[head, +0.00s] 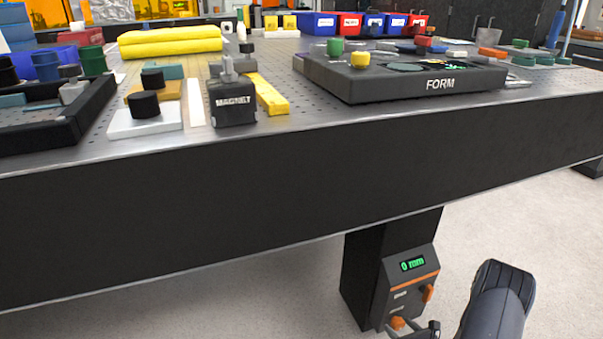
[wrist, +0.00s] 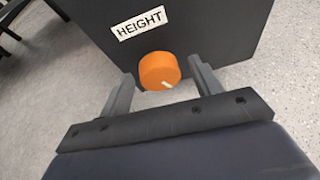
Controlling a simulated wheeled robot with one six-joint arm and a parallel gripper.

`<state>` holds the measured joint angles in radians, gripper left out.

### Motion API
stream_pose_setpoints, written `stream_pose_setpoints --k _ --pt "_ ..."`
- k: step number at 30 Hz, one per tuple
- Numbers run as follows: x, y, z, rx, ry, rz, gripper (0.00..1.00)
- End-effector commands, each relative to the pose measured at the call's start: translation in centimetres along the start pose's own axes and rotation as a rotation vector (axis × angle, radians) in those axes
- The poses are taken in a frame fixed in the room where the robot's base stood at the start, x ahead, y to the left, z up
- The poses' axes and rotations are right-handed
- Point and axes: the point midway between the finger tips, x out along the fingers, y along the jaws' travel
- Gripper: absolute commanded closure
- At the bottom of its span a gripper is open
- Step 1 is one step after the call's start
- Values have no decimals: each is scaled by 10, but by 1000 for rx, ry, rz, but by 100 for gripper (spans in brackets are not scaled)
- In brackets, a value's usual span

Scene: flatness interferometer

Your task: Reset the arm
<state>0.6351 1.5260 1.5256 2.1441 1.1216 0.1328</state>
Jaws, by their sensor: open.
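My gripper (wrist: 161,72) is open, with its two grey fingers apart. An orange knob (wrist: 158,71) with a white pointer mark sits between the fingertips in the wrist view; whether either finger touches it I cannot tell. The knob is on a dark box face under a white label reading HEIGHT (wrist: 139,23). In the head view my gripper (head: 414,328) is at the bottom, beside the lower orange knob (head: 397,322) of the control box (head: 408,289) on the table leg. The box's green display (head: 412,264) reads 0 mm.
The optical table (head: 250,180) stands above, its thick dark edge overhanging the leg. On it are a FORM unit (head: 440,84), a MAGNET block (head: 233,104), yellow cloths (head: 170,42) and several bins at the back. The floor (head: 540,270) to the right is clear.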

Motion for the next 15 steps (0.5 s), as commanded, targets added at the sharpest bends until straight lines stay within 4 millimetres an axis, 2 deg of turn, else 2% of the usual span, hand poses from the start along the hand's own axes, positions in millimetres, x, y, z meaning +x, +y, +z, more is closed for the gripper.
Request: stream_pose_setpoints --k 7,15 --pt "0 2 -1 -142 -6 -59 39" --pt "-56 3 2 -144 -4 -66 39"
